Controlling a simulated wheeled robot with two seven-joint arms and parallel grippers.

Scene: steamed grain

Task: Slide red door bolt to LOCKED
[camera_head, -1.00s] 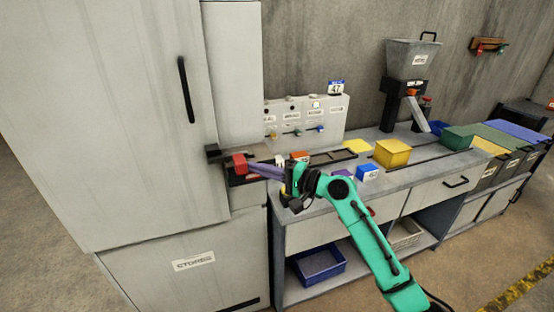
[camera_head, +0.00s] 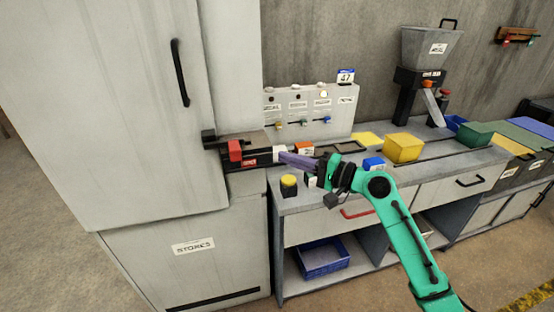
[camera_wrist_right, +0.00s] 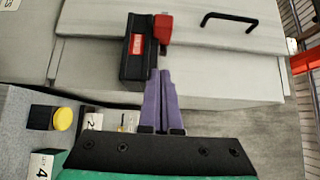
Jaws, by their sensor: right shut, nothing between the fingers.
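The red door bolt (camera_head: 235,151) sits at the left end of its black track (camera_head: 262,157), beside the grey cabinet door. A small red label lies on the track; I cannot read its text. In the right wrist view the red bolt (camera_wrist_right: 163,28) stands at the far end of the black housing (camera_wrist_right: 133,66). My right gripper (camera_head: 283,156) has purple fingers, shut and empty, pointing left near the track's right end, apart from the red bolt. Its fingers also show in the right wrist view (camera_wrist_right: 160,75). Whether they touch the track I cannot tell. My left gripper is out of view.
A yellow-topped button (camera_head: 289,181) stands at the bench's front left corner, below my right gripper. A switch panel (camera_head: 310,112) stands behind. A blue block (camera_head: 373,164) and a yellow box (camera_head: 402,147) are on the bench to the right.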

